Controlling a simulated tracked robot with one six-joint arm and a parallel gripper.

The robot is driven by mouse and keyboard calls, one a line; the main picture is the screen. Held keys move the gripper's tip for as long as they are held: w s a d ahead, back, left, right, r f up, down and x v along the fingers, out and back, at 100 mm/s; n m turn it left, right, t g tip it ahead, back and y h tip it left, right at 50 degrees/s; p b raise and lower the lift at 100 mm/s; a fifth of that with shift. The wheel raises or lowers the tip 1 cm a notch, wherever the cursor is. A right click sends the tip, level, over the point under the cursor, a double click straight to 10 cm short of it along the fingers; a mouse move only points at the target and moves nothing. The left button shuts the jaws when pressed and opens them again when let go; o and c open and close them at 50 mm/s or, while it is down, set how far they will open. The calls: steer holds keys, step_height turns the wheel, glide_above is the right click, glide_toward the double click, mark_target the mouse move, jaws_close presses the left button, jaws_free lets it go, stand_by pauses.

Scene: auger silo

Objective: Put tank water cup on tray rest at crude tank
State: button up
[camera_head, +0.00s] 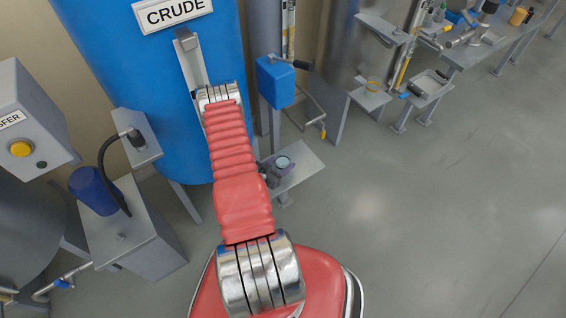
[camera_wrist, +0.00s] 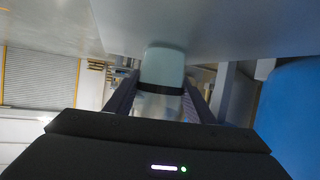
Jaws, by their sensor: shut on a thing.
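The cup (camera_head: 284,162), pale and translucent, is between the dark fingers of my gripper (camera_head: 271,171). In the wrist view the cup (camera_wrist: 162,66) shows with a dark band around it, and my gripper (camera_wrist: 161,88) is shut on its sides. The tray rest (camera_head: 306,167) is a small grey shelf low beside the blue crude tank (camera_head: 120,60). The cup is over the tray rest in the head view. In the wrist view the grey surface (camera_wrist: 235,28) lies right against the cup's end; I cannot tell whether they touch.
A blue box with a crank (camera_head: 276,82) is mounted above the tray rest. A grey pump cabinet (camera_head: 130,235) with a blue motor stands at left. Another small shelf (camera_head: 371,97) and a workbench (camera_head: 480,48) are at upper right. The floor at right is clear.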

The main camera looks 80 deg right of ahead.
steer(key=shift+f, duration=0.1)
steer(key=o, duration=1.2)
steer(key=v, duration=1.2)
stand_by(0.4)
steer(key=shift+s, duration=0.15)
